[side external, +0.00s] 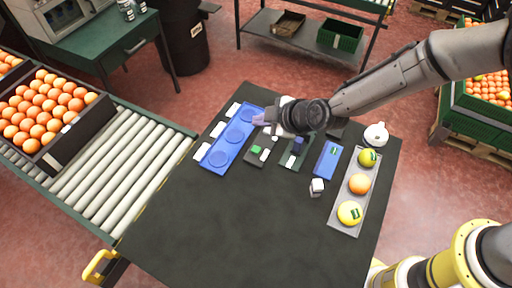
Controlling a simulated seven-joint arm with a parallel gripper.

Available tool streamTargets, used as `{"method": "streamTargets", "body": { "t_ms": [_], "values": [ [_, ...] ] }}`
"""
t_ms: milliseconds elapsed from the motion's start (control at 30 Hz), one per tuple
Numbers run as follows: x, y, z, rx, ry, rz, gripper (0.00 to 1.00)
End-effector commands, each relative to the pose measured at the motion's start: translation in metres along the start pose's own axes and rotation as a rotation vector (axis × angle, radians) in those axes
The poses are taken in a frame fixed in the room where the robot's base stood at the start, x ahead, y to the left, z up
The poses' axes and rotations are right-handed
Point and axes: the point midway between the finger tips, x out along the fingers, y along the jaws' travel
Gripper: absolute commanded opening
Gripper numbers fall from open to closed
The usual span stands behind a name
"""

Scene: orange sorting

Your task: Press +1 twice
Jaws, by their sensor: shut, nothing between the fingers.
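No "+1" marking is readable in this view. A dark pad with a green button (256,150) and white labels lies on the dark table (190,240), just right of the blue tray (217,157). Another dark pad with a blue button (298,142) and a white label lies to its right. My gripper (259,120) is shut and empty. It appears in the picture above the green button, by the blue tray's upper right edge. I cannot tell its height or whether it touches anything. My wrist hides the far part of the pads.
A grey tray (345,222) holds three round fruits, yellow, orange and yellow-green. A blue block (327,160), a small white cube (317,186) and a white round object (376,134) stand nearby. White cards line the blue tray's left side. The table's front left is clear.

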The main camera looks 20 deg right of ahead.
Motion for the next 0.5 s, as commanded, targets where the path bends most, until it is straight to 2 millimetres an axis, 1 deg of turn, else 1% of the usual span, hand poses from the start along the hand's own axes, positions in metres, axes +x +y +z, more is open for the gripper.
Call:
{"method": "streamTargets", "body": {
  "t_ms": [167,267,500],
  "values": [
    [0.001,-0.001,0.001,0.0,-0.001,0.0,0.0],
    [0.006,-0.004,0.005,0.0,-0.003,-0.001,0.0],
    [0.026,-0.019,0.019,-0.001,-0.003,-0.001,0.0]
  ]
}}
